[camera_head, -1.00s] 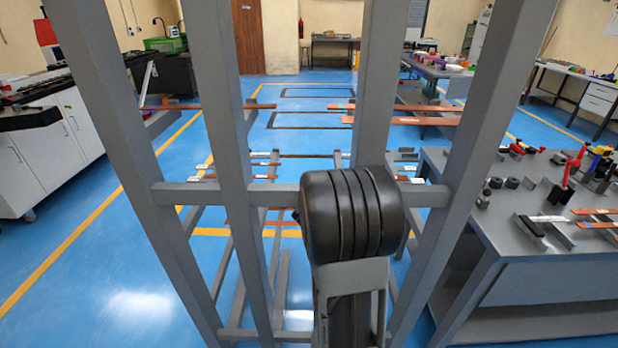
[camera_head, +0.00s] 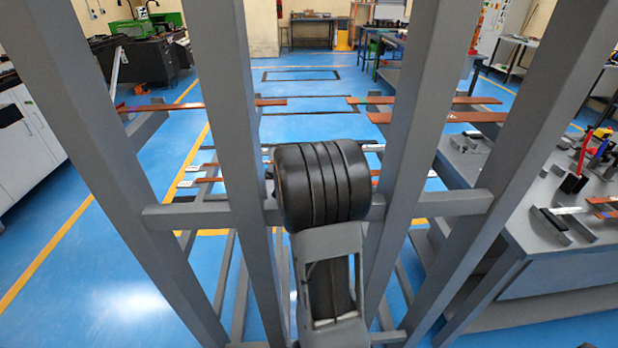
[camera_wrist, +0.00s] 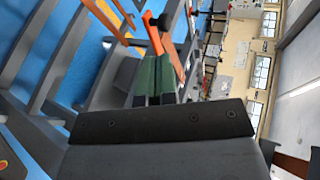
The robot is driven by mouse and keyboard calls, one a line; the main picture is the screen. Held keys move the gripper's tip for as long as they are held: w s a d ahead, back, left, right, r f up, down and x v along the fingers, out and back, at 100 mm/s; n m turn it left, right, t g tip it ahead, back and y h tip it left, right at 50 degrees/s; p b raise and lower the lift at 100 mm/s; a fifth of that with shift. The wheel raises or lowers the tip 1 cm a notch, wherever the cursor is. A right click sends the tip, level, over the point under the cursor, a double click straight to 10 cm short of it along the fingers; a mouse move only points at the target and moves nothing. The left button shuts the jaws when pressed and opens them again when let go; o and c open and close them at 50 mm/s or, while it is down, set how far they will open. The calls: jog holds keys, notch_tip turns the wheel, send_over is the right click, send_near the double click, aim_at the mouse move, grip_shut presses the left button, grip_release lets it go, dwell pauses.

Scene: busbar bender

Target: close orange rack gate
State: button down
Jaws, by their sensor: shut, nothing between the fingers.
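The grey rack (camera_head: 155,215) fills the head view, with tall slanted posts and a crossbar. It holds flat copper-coloured bars (camera_head: 440,117) on both sides. In the wrist view, my gripper (camera_wrist: 154,72) shows as two dark green fingers pressed together, with nothing held. An orange piece (camera_wrist: 153,35) with a black knob (camera_wrist: 165,21) lies just beyond the fingertips; whether they touch it cannot be told. It looks like the orange gate or its handle, but I cannot be sure. My gripper is not visible in the head view. No orange gate can be made out there.
A grey workbench (camera_head: 570,262) with tools and bars stands close on the right. A white cabinet (camera_head: 25,150) is at the left, and a dark bench with a green machine (camera_head: 140,28) is behind it. Blue floor (camera_head: 300,105) is open beyond the rack.

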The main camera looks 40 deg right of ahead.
jog(key=x, duration=0.8)
jog(key=shift+s+d, duration=0.3)
jog(key=shift+d, duration=0.2)
jog(key=shift+r, duration=0.1)
